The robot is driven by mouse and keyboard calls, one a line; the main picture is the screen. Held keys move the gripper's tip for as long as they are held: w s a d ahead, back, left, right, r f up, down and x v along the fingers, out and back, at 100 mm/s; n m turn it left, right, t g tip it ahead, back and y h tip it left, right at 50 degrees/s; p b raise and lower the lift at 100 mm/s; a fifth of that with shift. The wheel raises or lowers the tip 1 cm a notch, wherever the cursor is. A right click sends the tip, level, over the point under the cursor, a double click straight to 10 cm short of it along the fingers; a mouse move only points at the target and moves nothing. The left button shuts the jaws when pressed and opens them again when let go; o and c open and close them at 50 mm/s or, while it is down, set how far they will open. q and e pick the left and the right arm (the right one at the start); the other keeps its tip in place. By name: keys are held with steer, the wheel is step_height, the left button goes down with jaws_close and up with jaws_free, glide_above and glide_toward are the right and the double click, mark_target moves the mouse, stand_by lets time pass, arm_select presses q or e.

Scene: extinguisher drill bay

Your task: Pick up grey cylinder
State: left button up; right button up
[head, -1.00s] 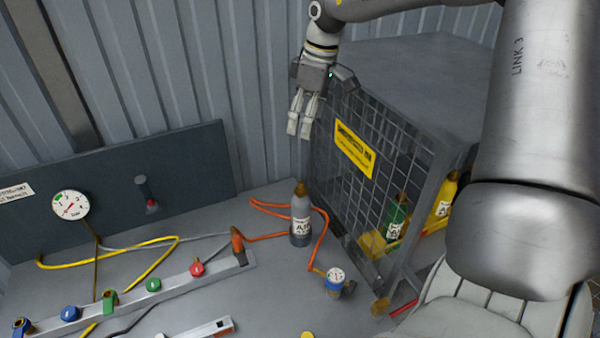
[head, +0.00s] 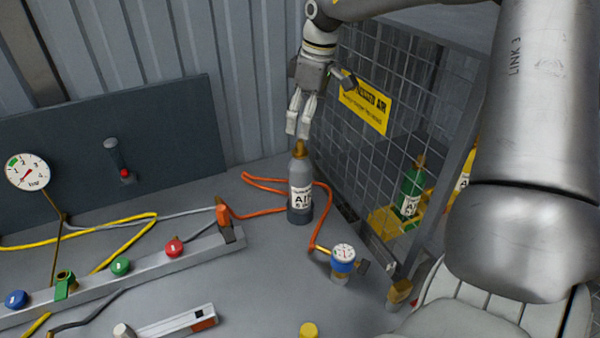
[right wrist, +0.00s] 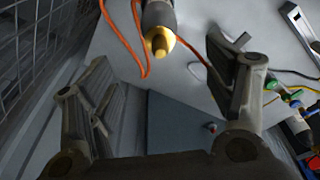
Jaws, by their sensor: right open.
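The grey cylinder (head: 300,188) stands upright on the grey bench, with a white label and a brass valve top. My right gripper (head: 298,126) points down just above that valve, apart from it or nearly touching; the exact gap is hard to tell. In the right wrist view the gripper (right wrist: 158,62) is open and empty. There the cylinder (right wrist: 157,14) shows at the top edge, its brass valve pointing in between the spread fingers. My left gripper is not in view.
A mesh cage (head: 345,150) with a yellow sign stands close right of the cylinder, holding a green cylinder (head: 412,190). An orange hose (head: 262,211) loops around the cylinder's base. A blue gauge regulator (head: 342,260) stands in front. A valve rail (head: 150,273) lies left.

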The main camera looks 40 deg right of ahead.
mark_target(301, 140)
steer(key=f, duration=0.4)
steer(key=w+f+p, duration=0.1)
steer(key=f, duration=0.1)
steer(key=shift+a, duration=0.1)
steer(key=shift+a+f+p, duration=0.1)
steer(key=shift+f+p, duration=0.2)
steer(key=shift+f, duration=0.1)
steer(key=shift+w+a+f+p, duration=0.15)
steer(key=shift+f+p, duration=0.1)
steer(key=shift+f, duration=0.5)
steer(key=shift+w+f+p, duration=0.1)
steer(key=shift+f+p, duration=0.15)
steer(key=shift+f, duration=0.45)
steer(key=shift+w+a+f+p, duration=0.15)
steer(key=shift+f+p, duration=0.1)
steer(key=shift+f, duration=0.5)
steer(key=shift+d, duration=0.1)
jaws_close()
steer(key=shift+w+r, duration=0.1)
